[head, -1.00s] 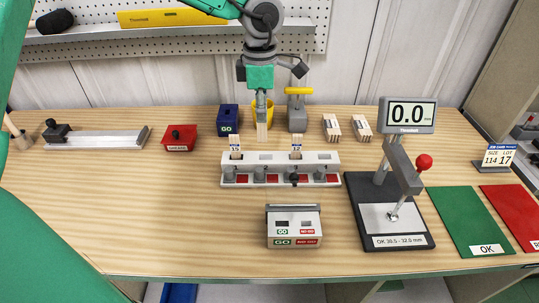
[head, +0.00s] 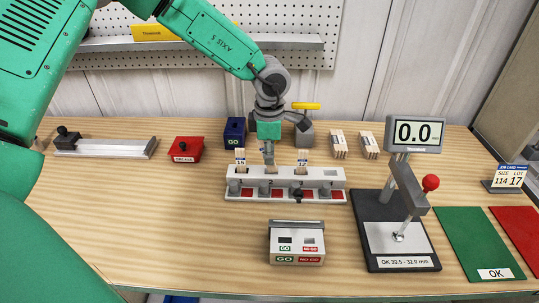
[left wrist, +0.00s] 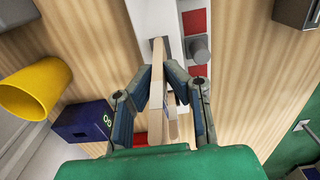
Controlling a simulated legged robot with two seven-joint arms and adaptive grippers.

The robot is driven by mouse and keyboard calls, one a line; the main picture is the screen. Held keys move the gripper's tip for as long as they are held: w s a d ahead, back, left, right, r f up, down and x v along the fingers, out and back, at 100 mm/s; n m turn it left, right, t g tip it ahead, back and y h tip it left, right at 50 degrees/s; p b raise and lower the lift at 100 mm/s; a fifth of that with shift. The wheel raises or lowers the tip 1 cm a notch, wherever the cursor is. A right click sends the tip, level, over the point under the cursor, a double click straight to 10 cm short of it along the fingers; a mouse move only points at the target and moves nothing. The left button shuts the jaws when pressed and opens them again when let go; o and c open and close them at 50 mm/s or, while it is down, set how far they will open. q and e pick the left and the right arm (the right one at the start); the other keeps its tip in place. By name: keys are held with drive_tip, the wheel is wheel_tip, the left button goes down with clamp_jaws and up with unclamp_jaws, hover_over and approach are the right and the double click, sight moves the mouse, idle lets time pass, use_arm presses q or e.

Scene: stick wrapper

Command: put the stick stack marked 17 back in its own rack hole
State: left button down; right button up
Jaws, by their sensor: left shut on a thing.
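My left gripper (head: 269,150) is shut on a pale wooden stick stack (left wrist: 155,85), and no number is readable on it. In the head view the stack's lower end is at the second position from the left of the white rack (head: 289,197). In the left wrist view its far end is at or just over a dark rack hole (left wrist: 157,42); I cannot tell whether it has entered. Stacks marked 15 (head: 240,157) and 12 (head: 302,159) stand in the rack on either side. The right gripper is not in view.
A blue GO box (head: 235,131) and a red box (head: 187,149) stand behind and left of the rack. A GO/NO-GO gauge (head: 297,243) is in front. A measuring stand (head: 397,235) is at right. The front left table is clear.

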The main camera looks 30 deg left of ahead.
use_arm(q)
drive_tip(key=c, duration=1.8)
unclamp_jaws()
drive_tip(key=shift+d+f, duration=0.15)
drive_tip(key=shift+f, duration=0.05)
drive_tip(key=shift+o, duration=0.9)
drive_tip(key=shift+w+d, duration=0.2)
drive_tip(key=shift+d, duration=0.05)
wheel_tip(320, 180, up, 12)
drive_tip(key=shift+s+r, duration=0.15)
drive_tip(key=shift+a, duration=0.2)
